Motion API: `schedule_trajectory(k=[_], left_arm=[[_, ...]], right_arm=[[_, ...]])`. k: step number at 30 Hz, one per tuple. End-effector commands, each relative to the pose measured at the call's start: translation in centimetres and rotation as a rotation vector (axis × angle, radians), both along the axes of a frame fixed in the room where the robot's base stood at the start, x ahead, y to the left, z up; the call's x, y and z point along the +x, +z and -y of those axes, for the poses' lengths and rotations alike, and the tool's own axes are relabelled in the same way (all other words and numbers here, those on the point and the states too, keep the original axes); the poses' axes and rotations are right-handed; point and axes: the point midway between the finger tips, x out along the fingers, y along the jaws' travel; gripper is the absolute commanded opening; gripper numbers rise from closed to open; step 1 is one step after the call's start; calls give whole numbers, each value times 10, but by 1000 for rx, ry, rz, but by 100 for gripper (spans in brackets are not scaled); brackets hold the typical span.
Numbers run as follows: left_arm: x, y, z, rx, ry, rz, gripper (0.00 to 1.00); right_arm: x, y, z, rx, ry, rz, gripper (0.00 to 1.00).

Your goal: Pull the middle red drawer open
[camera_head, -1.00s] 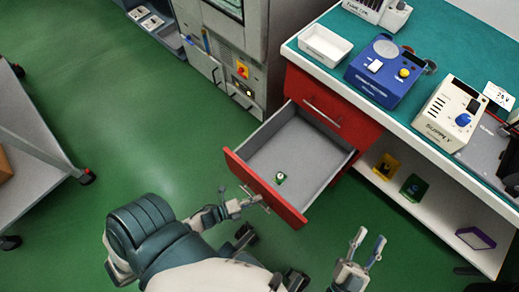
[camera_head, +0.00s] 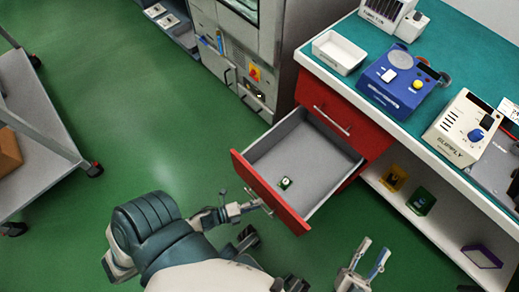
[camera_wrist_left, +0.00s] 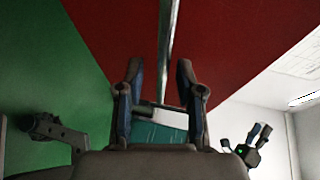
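The open red drawer (camera_head: 272,192) sticks far out of the red cabinet in the head view. Its grey inside holds one small green-and-white item (camera_head: 285,183). A shut red drawer (camera_head: 345,118) with a silver handle is above it. My left gripper (camera_head: 262,203) is at the open drawer's front, by its handle. In the left wrist view, the metal handle (camera_wrist_left: 169,50) runs between the fingers of my left gripper (camera_wrist_left: 158,75). The fingers are apart, with a gap visible on the left side. My right gripper (camera_head: 374,258) is open and empty, right of the drawer.
The teal-topped bench (camera_head: 440,40) carries a white tray (camera_head: 338,52), a blue device (camera_head: 398,80) and a supply box (camera_head: 462,128). A shelf (camera_head: 440,215) below holds small items. A grey cart (camera_head: 35,150) stands at the left. The green floor between is clear.

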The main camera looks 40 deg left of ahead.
Motion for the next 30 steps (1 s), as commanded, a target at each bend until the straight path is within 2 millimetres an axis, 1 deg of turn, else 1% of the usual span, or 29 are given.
schedule_trajectory(k=[1, 6, 9, 13, 16, 19, 30], left_arm=[[-10, 1, -4, 1, 0, -4, 37], [-45, 8, -20, 2, 0, -6, 37], [-64, 11, -29, 0, 0, -5, 37], [-82, 15, -37, 1, -1, -5, 37], [-89, 17, -41, 1, -1, -3, 37], [-93, 17, -43, 1, -1, -4, 37], [-93, 17, -43, 0, -1, -3, 37]], right_arm=[[0, 0, 0, 0, 0, 0, 40], [0, 0, 0, 0, 0, -1, 40], [0, 0, 0, 0, 0, -1, 40], [0, 0, 0, 0, 0, -1, 40], [0, 0, 0, 0, 0, -1, 40], [0, 0, 0, 0, 0, -1, 40], [1, -1, 0, 0, -1, -1, 40]])
